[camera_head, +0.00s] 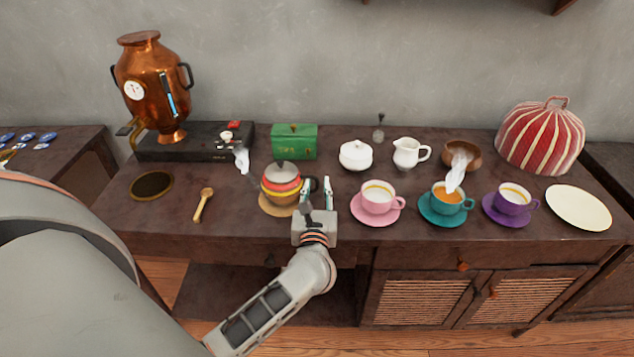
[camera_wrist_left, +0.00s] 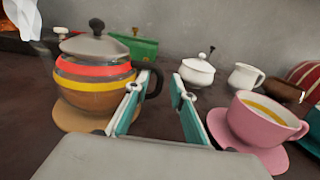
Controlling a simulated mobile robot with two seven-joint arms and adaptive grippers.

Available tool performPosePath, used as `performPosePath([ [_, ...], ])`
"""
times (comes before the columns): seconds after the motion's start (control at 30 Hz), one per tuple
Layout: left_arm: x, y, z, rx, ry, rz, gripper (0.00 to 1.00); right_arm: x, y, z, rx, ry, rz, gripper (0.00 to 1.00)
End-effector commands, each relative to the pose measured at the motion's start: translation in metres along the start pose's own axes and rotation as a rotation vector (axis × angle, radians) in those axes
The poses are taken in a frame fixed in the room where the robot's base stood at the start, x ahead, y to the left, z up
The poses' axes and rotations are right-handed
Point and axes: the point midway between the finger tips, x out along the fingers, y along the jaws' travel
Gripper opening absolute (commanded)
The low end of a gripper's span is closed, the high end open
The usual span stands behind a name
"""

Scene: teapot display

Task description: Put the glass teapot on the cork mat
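The glass teapot (camera_head: 281,188) has red and yellow bands, amber liquid, a grey lid with a black knob and a black handle on its right. It stands upright on a round tan mat that looks like cork (camera_head: 268,207). The wrist view shows the teapot (camera_wrist_left: 90,88) on the mat (camera_wrist_left: 72,119) too. My left gripper (camera_head: 316,187) is at the handle side of the teapot, with its fingers apart and nothing gripped. In the wrist view the handle shows just by the left fingertip of the gripper (camera_wrist_left: 165,80); I cannot tell whether they touch.
A pink cup (camera_head: 378,196) on its saucer stands close right of my gripper. Teal and purple cups stand farther right. A wooden spoon (camera_head: 203,205) and a dark round plate (camera_head: 151,186) lie left. A green box (camera_head: 294,141) and white sugar bowl (camera_head: 356,156) stand behind.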

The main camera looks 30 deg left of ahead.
Motion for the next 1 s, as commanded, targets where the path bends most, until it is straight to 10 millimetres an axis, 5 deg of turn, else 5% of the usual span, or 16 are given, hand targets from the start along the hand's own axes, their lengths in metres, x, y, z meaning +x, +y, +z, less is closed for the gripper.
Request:
performPosePath([
  [0.33,-0.072,0.000,-0.002,-0.001,0.004,-0.001,0.24,0.001,-0.002,0.005,0.000,-0.006,-0.002,0.40],
  [0.67,-0.103,-0.001,0.003,0.057,-0.023,-0.014,0.24,0.001,-0.002,0.005,-0.002,-0.006,-0.002,0.40],
  [0.77,-0.113,-0.006,0.014,0.270,-0.111,-0.066,0.24,0.001,-0.001,0.004,-0.003,-0.005,-0.001,0.40],
  [0.87,-0.133,-0.024,0.024,0.666,-0.264,-0.156,0.24,0.001,-0.001,0.004,-0.003,-0.005,-0.001,0.40],
  [1.0,-0.181,-0.062,-0.001,1.374,-0.526,-0.312,0.24,0.001,-0.001,0.004,-0.003,-0.004,-0.001,0.40],
])
